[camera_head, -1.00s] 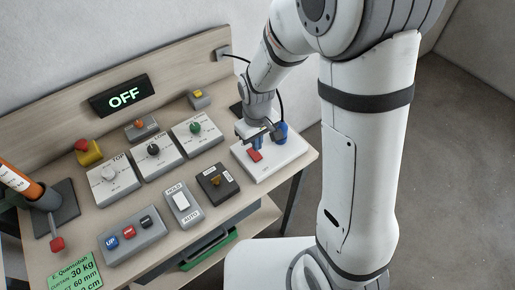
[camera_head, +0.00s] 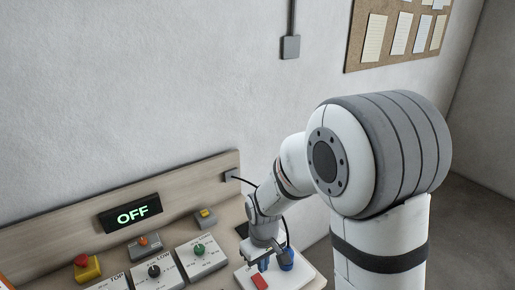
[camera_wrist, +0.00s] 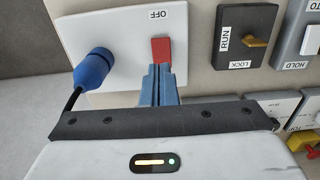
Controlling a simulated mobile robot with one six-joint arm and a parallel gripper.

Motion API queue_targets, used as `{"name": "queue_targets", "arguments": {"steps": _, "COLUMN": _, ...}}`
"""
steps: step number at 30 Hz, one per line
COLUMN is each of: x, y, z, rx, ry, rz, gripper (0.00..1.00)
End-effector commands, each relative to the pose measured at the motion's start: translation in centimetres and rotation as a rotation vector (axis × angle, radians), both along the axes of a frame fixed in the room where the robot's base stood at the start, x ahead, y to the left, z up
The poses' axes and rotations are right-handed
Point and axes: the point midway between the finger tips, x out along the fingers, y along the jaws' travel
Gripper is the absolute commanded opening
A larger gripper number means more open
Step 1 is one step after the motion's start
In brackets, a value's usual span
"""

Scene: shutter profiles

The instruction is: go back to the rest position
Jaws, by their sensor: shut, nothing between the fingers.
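My gripper (camera_wrist: 159,72) has its two blue fingers together with nothing between them. In the wrist view the fingertips are right at the lower end of a red switch lever (camera_wrist: 161,50) on a white panel (camera_wrist: 120,42) marked OFF; whether they touch it I cannot tell. In the head view my gripper (camera_head: 264,264) is low over the same panel, just behind the red lever (camera_head: 260,282). The arm reaches down and forward to the bench, bent at the elbow.
A blue plug (camera_wrist: 93,70) with a black cable sits beside the fingers. A RUN/LOCK switch box (camera_wrist: 245,35) is on the other side. A display reading OFF (camera_head: 131,214) is on the bench's back board. A pinboard (camera_head: 395,32) hangs on the wall.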

Motion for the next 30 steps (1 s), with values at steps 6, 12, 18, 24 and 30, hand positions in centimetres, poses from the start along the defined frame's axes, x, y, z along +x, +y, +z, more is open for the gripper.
{"name": "queue_targets", "arguments": {"steps": 6, "x": -0.9, "y": -2.9, "z": 4.2, "rx": 0.021, "ry": -0.062, "rz": -0.106, "gripper": 0.0}}
{"name": "queue_targets", "arguments": {"steps": 12, "x": -3.9, "y": -7.0, "z": 9.2, "rx": 0.045, "ry": -0.141, "rz": -0.267, "gripper": 0.0}}
{"name": "queue_targets", "arguments": {"steps": 18, "x": -8.0, "y": -10.5, "z": 12.7, "rx": 0.067, "ry": -0.219, "rz": -0.423, "gripper": 0.0}}
{"name": "queue_targets", "arguments": {"steps": 24, "x": -11.5, "y": -12.5, "z": 14.3, "rx": 0.082, "ry": -0.275, "rz": -0.537, "gripper": 0.0}}
{"name": "queue_targets", "arguments": {"steps": 30, "x": -12.8, "y": -13.1, "z": 14.7, "rx": 0.086, "ry": -0.292, "rz": -0.577, "gripper": 0.0}}
